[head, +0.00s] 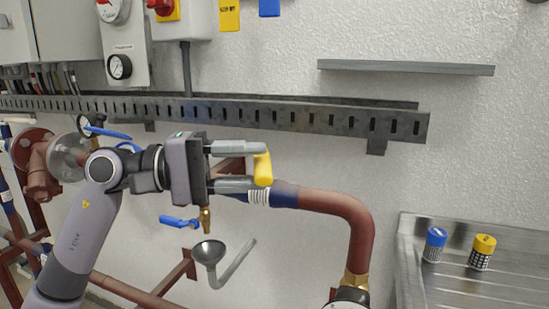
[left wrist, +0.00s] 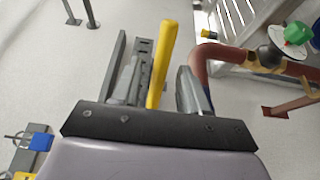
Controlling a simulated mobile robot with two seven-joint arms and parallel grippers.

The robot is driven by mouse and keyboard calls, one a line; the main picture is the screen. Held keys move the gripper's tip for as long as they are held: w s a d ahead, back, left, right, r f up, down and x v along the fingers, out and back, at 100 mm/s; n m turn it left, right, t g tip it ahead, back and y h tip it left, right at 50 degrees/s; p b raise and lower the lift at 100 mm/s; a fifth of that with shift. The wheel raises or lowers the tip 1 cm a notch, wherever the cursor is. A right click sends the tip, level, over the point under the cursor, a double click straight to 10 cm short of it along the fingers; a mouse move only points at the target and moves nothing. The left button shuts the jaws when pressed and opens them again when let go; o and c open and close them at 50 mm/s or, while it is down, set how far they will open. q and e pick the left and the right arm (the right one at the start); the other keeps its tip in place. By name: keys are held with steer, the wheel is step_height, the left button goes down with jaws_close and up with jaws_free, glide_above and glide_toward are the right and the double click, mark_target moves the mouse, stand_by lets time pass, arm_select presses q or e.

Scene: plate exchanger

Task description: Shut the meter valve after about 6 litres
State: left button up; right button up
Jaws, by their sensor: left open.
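A yellow lever handle (head: 263,168) shows at the fingertips of my left gripper (head: 240,167), above the pipe run. My left gripper is open, its fingers pointing right, one above the other. In the left wrist view the yellow handle (left wrist: 163,62) stands between the two spread fingers (left wrist: 158,88), with a gap to the right finger; I cannot tell whether it touches the left one. The valve body is hidden by my gripper. A round meter (head: 348,298) is cut off at the bottom edge; a white dial with a green part (left wrist: 297,33) shows in the left wrist view. My right gripper is not in view.
A red-brown pipe (head: 345,210) bends down to the right of the handle. A blue-handled drain cock (head: 180,221) and a funnel (head: 209,252) sit below my gripper. A slotted cable tray (head: 300,118) runs above. A metal bench (head: 420,275) holds blue and yellow-topped cylinders.

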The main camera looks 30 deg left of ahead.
arm_select(q)
steer(key=shift+p+x, duration=0.7)
steer(key=shift+x, duration=1.45)
steer(key=shift+a, duration=0.1)
jaws_close()
